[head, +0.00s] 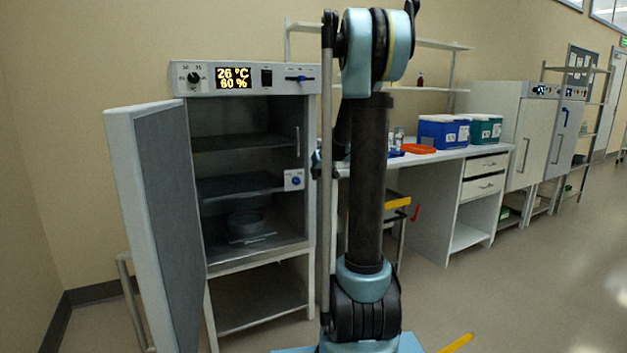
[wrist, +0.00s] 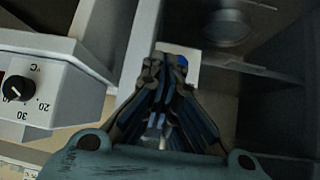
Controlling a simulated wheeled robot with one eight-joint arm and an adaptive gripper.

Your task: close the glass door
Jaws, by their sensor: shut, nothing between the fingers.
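The cabinet (head: 315,200) has a solid outer door (head: 150,220) swung wide open to the left. The glass door is hard to make out against the dark chamber. A thin upright handle (head: 298,141) and a white plate with a blue round mark (head: 293,180) show at the opening's right side. I cannot tell whether the glass is flush or ajar. My gripper (wrist: 165,65) is shut and empty, its fingertips over or beside the white plate (wrist: 184,74); contact is unclear. In the head view my gripper (head: 316,162) shows at the cabinet's right edge, partly hidden by my arm.
The control panel (head: 246,78) sits atop the cabinet, its knob close by in the wrist view (wrist: 17,88). Shelves and a round dish (head: 246,222) are inside. A bench (head: 440,160) with blue and green boxes stands right.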

